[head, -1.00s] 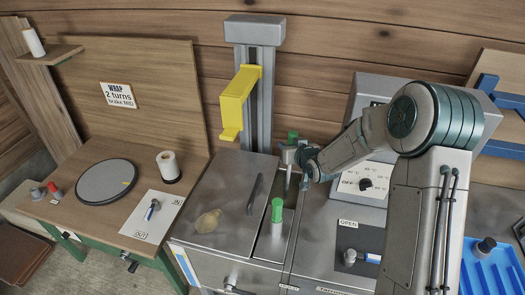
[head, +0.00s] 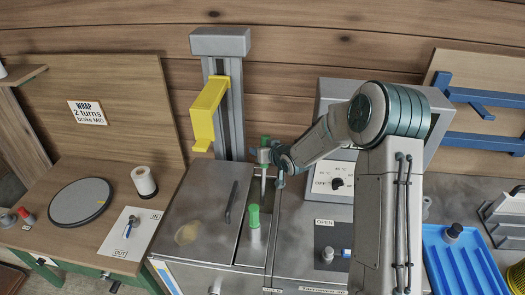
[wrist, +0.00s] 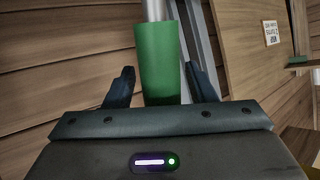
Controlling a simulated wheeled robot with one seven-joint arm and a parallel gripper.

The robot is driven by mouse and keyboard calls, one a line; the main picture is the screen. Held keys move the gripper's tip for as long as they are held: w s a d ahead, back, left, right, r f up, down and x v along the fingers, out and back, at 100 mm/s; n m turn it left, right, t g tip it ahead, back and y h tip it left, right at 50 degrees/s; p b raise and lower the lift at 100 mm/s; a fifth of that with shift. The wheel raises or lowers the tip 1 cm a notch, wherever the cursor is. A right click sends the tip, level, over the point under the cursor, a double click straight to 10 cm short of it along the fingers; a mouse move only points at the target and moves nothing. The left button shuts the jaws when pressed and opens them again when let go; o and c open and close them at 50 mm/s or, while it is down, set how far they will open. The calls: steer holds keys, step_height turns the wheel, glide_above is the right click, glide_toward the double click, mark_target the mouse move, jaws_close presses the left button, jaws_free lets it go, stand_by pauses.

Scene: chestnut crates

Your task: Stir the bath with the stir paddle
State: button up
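The stir paddle shows as a green handle (head: 265,142) with a grey metal shaft below it, over the rear of the narrow gap in the steel bath (head: 207,215). My gripper (head: 271,157) is at this handle. The paddle's lower end is hidden in the head view. A second green handle (head: 254,214) stands upright nearer the front of the gap. The liquid inside the bath cannot be seen.
A steel column with a yellow bracket (head: 207,112) rises behind the bath. A control box with a dial (head: 337,183) is behind my arm. A wooden bench (head: 90,230) with a grey disc (head: 80,202) is left; a blue tray (head: 463,262) is right.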

steer(key=shift+s, duration=0.15)
steer(key=b+v, duration=0.1)
steer(key=v, duration=1.2)
steer(key=shift+s+d, duration=0.15)
steer(key=shift+s, duration=0.05)
steer(key=shift+r, duration=0.15)
stand_by(1.0)
